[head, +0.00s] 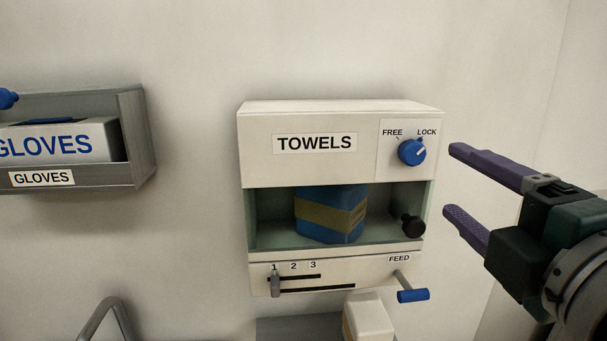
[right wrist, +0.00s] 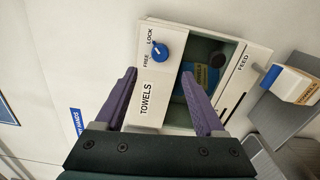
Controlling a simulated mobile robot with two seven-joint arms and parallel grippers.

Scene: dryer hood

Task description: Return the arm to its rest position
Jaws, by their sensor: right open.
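My right gripper (head: 450,180) is open and empty, to the right of the towel dispenser (head: 260,150) and apart from it in the head view. In the right wrist view the two purple fingers (right wrist: 158,74) stand apart, with the dispenser beyond them. The dispenser's blue dial (head: 411,152) has its white mark towards LOCK. A blue towel pack (head: 329,214) with a tan band sits in the open compartment. A black knob (head: 412,226) is at the compartment's right side. My left gripper is not in view.
A blue-handled FEED lever (head: 413,295) sticks out at the dispenser's lower right. A grey slider (head: 275,283) stands below the 1. A grey glove holder (head: 133,140) is on the wall at left. A white box (head: 367,318) is below the dispenser.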

